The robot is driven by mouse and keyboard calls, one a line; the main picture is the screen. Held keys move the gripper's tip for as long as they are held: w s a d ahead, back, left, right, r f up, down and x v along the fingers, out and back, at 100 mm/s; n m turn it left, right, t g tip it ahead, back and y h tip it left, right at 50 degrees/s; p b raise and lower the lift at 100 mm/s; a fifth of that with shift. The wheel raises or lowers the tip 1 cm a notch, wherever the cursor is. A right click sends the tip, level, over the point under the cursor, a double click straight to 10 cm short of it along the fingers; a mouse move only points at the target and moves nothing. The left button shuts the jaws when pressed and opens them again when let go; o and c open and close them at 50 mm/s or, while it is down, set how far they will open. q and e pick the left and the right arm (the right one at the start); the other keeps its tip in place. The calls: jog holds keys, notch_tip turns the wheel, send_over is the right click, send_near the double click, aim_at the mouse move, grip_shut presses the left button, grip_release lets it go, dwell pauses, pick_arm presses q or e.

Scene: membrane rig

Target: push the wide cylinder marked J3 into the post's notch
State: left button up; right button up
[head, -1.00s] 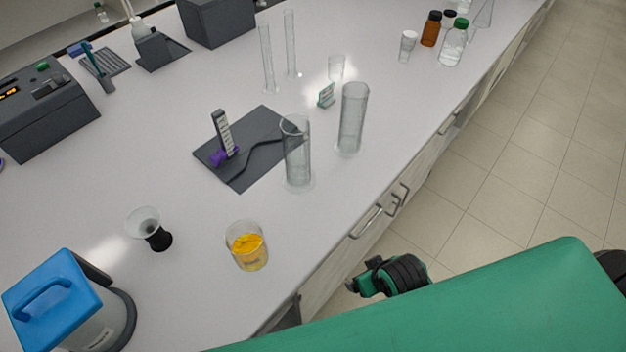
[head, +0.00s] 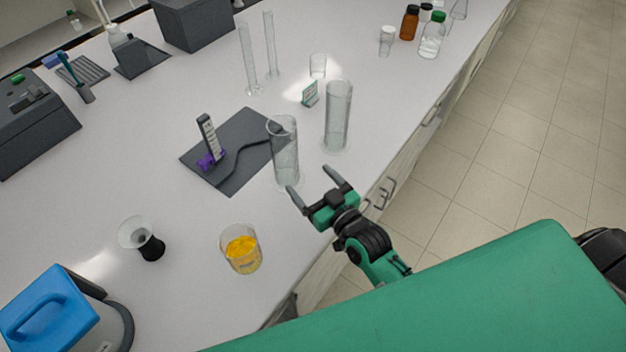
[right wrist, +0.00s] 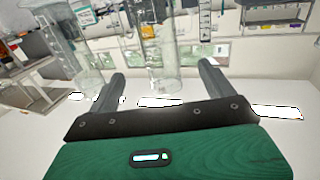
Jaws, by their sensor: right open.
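Two wide clear glass cylinders stand upright on the bench in the head view. The nearer one (head: 286,160) is at the front edge of a dark plate (head: 225,180), and the other (head: 338,118) is to its right. I cannot read a J3 mark on either. A dark upright post (head: 208,135) with a pale scale stands on the plate with a purple piece (head: 208,162) at its foot; its notch is not clear. My right gripper (head: 309,180) is open and empty beside the nearer cylinder. In the right wrist view, a clear cylinder (right wrist: 150,60) stands beyond the spread fingers. My left gripper is not in view.
Two thin cylinders (head: 271,45) stand behind. A beaker of orange liquid (head: 241,250) and a black-based funnel (head: 143,240) stand at the front left. Bottles (head: 432,38) are far right.

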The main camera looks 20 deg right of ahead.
aim_at(281, 145)
jog(key=p+x, duration=0.1)
jog(key=x, duration=0.3)
jog(key=p+x, duration=0.2)
jog(key=x, duration=0.3)
jog(key=r+p+x, duration=0.1)
jog(key=x, duration=0.4)
jog(key=c, duration=1.3)
jog(key=shift+w+a+b, duration=0.15)
jog(key=shift+w+a, duration=0.4)
jog(key=shift+w, duration=0.3)
jog(key=shift+w+a+b, duration=0.15)
jog(key=shift+w+a, duration=0.35)
jog(key=shift+w, duration=0.35)
jog(key=shift+w+a+b, duration=0.15)
jog(key=shift+w+a, duration=0.4)
jog(key=shift+w, duration=0.3)
jog(key=shift+a, duration=0.1)
